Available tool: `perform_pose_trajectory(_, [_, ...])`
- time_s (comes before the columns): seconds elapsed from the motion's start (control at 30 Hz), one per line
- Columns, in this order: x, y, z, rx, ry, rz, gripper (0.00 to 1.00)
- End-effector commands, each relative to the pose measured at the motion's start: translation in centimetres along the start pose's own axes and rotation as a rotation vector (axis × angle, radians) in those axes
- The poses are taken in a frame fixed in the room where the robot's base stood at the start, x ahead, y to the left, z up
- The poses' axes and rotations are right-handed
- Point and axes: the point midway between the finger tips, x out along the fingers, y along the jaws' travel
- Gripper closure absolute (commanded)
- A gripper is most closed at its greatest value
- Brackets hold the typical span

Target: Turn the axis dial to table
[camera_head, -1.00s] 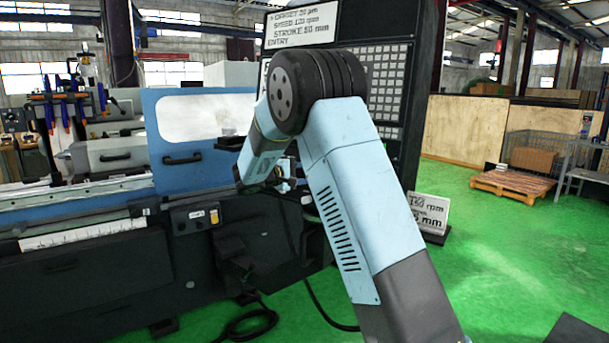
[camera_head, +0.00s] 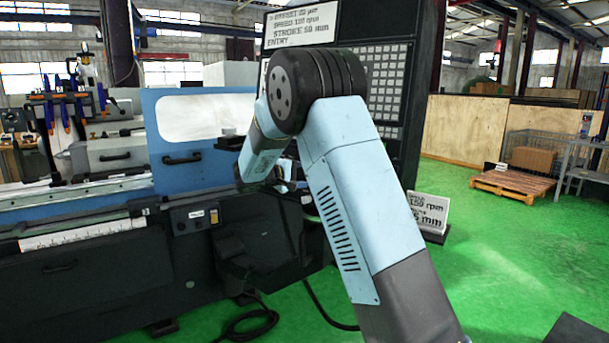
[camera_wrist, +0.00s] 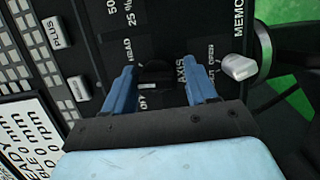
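The axis dial (camera_wrist: 153,74) is a small dark knob on the black control panel (camera_wrist: 100,20), seen sideways in the wrist view. The word AXIS is printed to its right, and other labels near it, partly covered, include one that seems to end in HEAD. A pale mark shows at its lower edge. My gripper (camera_wrist: 161,72) has its two blue fingers apart, one on each side of the dial, with a visible gap at least on the right. Whether a finger touches the dial is not clear. In the head view my arm hides the dial, and my gripper (camera_head: 287,178) shows only partly.
A grey-white knob (camera_wrist: 239,67) sticks out right of my fingers. PLUS (camera_wrist: 57,32) and another button are at the left, near a white display (camera_wrist: 25,135).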

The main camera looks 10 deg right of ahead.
Motion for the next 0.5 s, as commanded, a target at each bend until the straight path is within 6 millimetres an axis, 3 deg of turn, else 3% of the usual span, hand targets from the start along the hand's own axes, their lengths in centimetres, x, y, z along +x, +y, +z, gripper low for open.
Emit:
perform_pose_trajectory(0.1, [0.2,0.2,0.1,0.002,-0.002,0.002,0.31])
perform_pose_trajectory(0.5, [-1.2,0.3,-0.2,0.004,0.006,0.003,0.31])
